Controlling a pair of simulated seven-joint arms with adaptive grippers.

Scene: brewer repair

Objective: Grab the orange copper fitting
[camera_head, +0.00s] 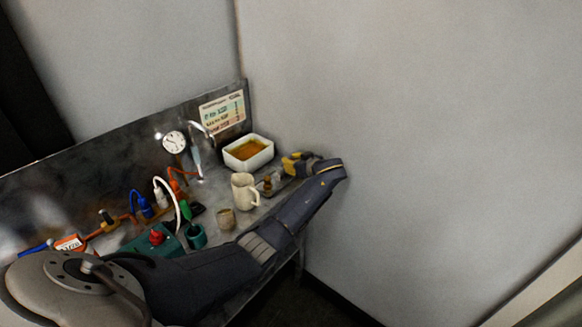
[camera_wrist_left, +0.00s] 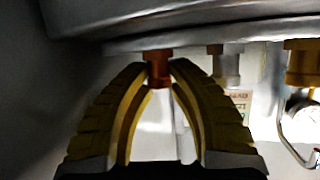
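My left gripper (camera_head: 293,163) has yellow fingers and is at the right end of the metal bench in the head view. In the left wrist view, the orange copper fitting (camera_wrist_left: 158,68) is between the two yellow fingertips of my left gripper (camera_wrist_left: 158,76), with one fingertip close on each side. I cannot tell whether the fingers press on it. The bench surface is at the top of this view, with the fitting against it. In the head view I cannot clearly pick out the fitting beside the gripper. My right gripper is not in view.
In the wrist view, a pale metal fitting (camera_wrist_left: 228,66) and a brass piece (camera_wrist_left: 303,62) are to the right. A wall stands right of the bench.

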